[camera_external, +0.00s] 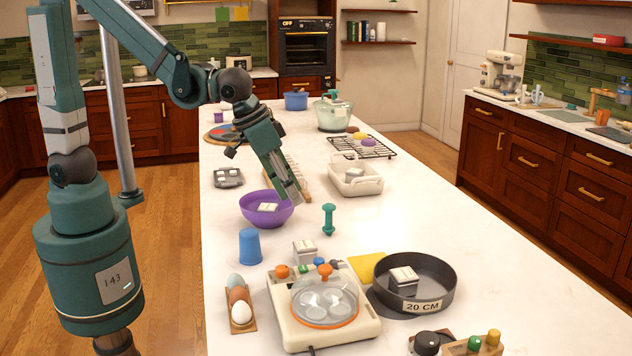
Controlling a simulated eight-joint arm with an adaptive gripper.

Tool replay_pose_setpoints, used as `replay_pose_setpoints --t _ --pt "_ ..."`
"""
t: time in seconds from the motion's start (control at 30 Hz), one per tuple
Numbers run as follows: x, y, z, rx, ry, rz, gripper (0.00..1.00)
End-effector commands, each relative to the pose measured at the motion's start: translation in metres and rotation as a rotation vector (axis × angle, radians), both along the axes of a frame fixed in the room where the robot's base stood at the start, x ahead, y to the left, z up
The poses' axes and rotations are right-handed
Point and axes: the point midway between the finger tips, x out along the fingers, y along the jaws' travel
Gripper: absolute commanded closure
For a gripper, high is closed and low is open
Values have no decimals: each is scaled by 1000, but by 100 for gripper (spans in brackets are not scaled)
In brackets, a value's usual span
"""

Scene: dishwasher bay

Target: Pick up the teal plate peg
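A teal peg (328,219) with a wider top and foot stands upright on the white island, right of the purple bowl. It looks like the teal plate peg. My gripper (292,192) points down and to the right, at the upper right of the purple bowl (254,214) in the picture. Its fingertips appear up and to the left of the peg, apart from it. The fingers are seen edge-on and small, so I cannot tell whether they are open or shut.
A white egg cooker (285,310), a dark round pan (442,292), a blue cup (249,246) and an egg holder (235,300) stand nearer the camera. A white dish tub (370,187) is behind the peg. The countertop right of the peg (430,220) is clear.

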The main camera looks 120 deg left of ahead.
Motion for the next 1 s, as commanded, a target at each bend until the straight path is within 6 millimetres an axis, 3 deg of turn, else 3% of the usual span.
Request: replay_pose_setpoints --t 0.6,0.8,1.0 --pt "17 107 -53 -16 33 293 67" --pt "16 123 -64 -18 38 340 67" --pt "16 126 -67 -18 39 351 67"
